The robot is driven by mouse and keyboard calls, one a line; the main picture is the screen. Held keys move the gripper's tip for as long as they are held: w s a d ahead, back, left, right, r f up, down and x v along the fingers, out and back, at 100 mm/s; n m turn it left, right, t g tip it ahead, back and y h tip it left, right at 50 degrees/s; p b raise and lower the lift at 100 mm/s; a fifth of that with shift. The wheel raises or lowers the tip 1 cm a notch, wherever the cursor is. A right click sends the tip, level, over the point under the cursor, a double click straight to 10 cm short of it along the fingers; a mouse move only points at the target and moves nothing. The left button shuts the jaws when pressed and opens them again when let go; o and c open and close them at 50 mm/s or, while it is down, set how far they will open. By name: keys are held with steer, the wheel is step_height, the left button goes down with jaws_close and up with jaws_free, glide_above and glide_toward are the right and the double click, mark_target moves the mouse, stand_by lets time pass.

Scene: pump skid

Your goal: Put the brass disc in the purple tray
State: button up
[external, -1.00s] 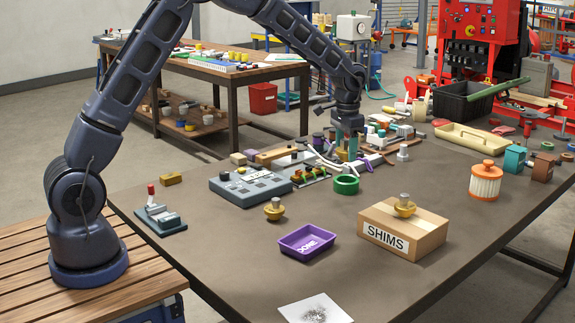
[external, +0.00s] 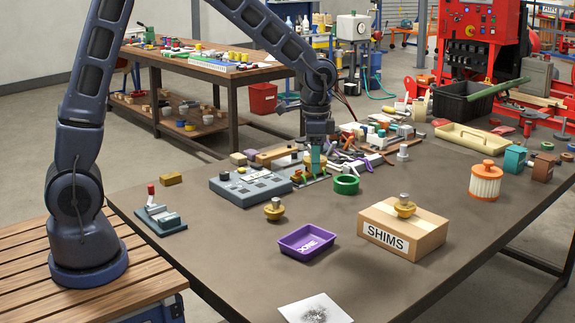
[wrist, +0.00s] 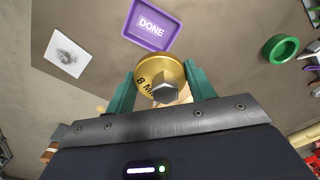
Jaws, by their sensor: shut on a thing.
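My gripper (external: 316,166) is above the table near the grey slotted block, beyond the purple tray in the external view. In the wrist view its two teal fingers (wrist: 160,72) are shut on a brass disc (wrist: 150,70) with a grey hex knob and a partly hidden "8 M" marking. The held disc is hard to make out in the external view. The purple tray (external: 308,252), marked DONE, is empty and also shows in the wrist view (wrist: 133,40). A similar brass piece (external: 274,211) stands on the table, and another (external: 404,207) on the SHIMS box.
The cardboard SHIMS box (external: 425,238) stands right of the tray. A green ring (external: 345,185), a grey slotted block (external: 248,188) and small clutter lie behind. A red-handled clamp (external: 159,215) is at left. The table around the tray is mostly clear, with a white sheet (external: 314,309) in front.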

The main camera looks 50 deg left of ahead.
mark_target(307, 247)
steer(key=shift+s+d+f+m, duration=0.1)
steer(key=shift+s+m, duration=0.05)
steer(key=shift+s, duration=0.45)
steer(key=shift+s+d+f+m, duration=0.1)
steer(key=shift+s+m, duration=0.05)
steer(key=shift+s, duration=0.4)
step_height(307, 247, down, 20)
steer(key=shift+r, duration=0.15)
steer(key=shift+f, duration=0.2)
steer(key=o, duration=1.1)
steer(key=shift+c, duration=0.2)
steer(key=shift+r, duration=0.1)
